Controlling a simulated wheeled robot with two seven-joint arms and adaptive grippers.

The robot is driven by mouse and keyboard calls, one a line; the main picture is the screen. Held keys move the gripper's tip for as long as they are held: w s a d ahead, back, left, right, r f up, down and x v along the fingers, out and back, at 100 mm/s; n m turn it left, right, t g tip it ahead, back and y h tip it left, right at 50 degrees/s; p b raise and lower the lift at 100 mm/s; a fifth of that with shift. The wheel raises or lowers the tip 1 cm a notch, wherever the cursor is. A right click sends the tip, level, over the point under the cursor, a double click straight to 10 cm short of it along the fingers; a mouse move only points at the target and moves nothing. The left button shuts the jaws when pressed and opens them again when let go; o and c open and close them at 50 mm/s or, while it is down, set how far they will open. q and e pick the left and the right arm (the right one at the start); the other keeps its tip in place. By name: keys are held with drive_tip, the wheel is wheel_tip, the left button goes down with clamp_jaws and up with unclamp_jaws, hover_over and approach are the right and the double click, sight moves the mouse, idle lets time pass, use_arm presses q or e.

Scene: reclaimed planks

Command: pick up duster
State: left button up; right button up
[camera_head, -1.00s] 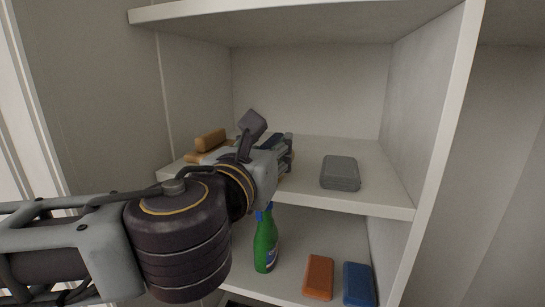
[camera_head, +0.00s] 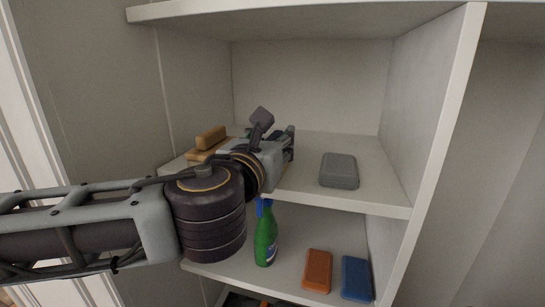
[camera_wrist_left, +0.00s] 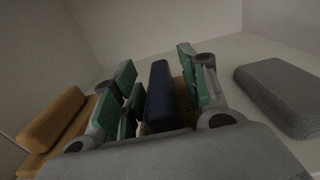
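A dark blue block (camera_wrist_left: 159,95) on a brown-yellow base, which looks like the duster, sits on the middle shelf (camera_head: 375,190). In the left wrist view it lies between the green-padded fingers of my left gripper (camera_wrist_left: 157,65). The fingers are spread to either side of it, with a visible gap on the left. The gap on the right is narrow, and contact cannot be told. In the head view my left gripper (camera_head: 287,146) is over the shelf and mostly hides this block. My right gripper is not in view.
A tan wooden block piece (camera_head: 210,138) is left of the gripper; a grey block (camera_head: 339,171) is to the right. Below are a green spray bottle (camera_head: 265,240), an orange block (camera_head: 317,270) and a blue block (camera_head: 356,278). The right side wall (camera_head: 432,140) bounds the shelf.

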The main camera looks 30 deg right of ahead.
sight(272, 136)
use_arm(q)
clamp_jaws()
drive_tip(key=shift+r, duration=0.1)
drive_tip(key=shift+r+b, duration=0.55)
drive_tip(key=shift+r, duration=4.4)
drive_tip(key=shift+f, duration=0.1)
